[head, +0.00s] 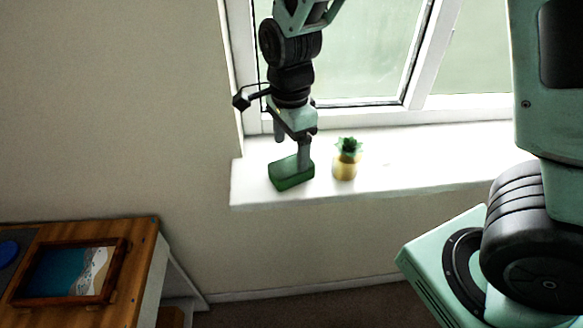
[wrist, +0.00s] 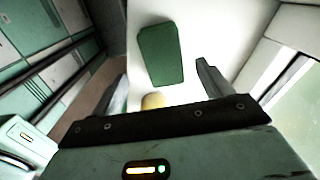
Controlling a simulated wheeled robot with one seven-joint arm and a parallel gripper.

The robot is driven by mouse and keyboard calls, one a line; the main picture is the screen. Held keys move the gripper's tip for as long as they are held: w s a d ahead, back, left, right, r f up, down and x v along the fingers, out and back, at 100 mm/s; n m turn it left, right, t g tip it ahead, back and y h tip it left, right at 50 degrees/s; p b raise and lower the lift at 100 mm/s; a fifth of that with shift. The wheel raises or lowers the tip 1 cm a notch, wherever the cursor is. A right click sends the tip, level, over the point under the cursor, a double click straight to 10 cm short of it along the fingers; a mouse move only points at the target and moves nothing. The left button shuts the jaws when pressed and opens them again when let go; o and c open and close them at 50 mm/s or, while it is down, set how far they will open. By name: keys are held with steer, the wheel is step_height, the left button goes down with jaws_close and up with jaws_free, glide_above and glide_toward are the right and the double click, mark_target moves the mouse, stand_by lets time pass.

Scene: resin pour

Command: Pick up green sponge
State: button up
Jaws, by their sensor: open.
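The green sponge (head: 291,173) lies on the white windowsill near its left end. In the wrist view the sponge (wrist: 161,54) is a dark green block, lying just beyond the fingertips and roughly in line with the space between them. My gripper (head: 294,150) is pointing down over the sponge in the head view. It is open and empty, with one finger on each side in the wrist view (wrist: 164,74). One finger overlaps the sponge's upper edge in the head view; I cannot tell whether it touches.
A yellow pot with a green plant (head: 345,160) stands close right of the sponge; its yellow part (wrist: 152,101) shows between the fingers. The window frame (head: 380,107) rises behind. The sill (head: 430,165) is clear to the right. A wooden cabinet (head: 140,260) holds a framed picture (head: 70,272).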

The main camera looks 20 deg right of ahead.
mark_target(291, 164)
steer(key=shift+w+d+f+p, duration=0.15)
steer(key=shift+f+p, duration=0.2)
steer(key=shift+f, duration=1.4)
steer(key=shift+w+d+f+p, duration=0.1)
steer(key=shift+f+p, duration=0.2)
steer(key=shift+f, duration=1.4)
steer(key=c, duration=1.1)
step_height(291, 164, up, 10)
steer(key=shift+r+b, duration=0.1)
steer(key=shift+b, duration=0.45)
steer(key=o, duration=0.4)
steer(key=c, duration=0.3)
steer(key=shift+s, duration=0.1)
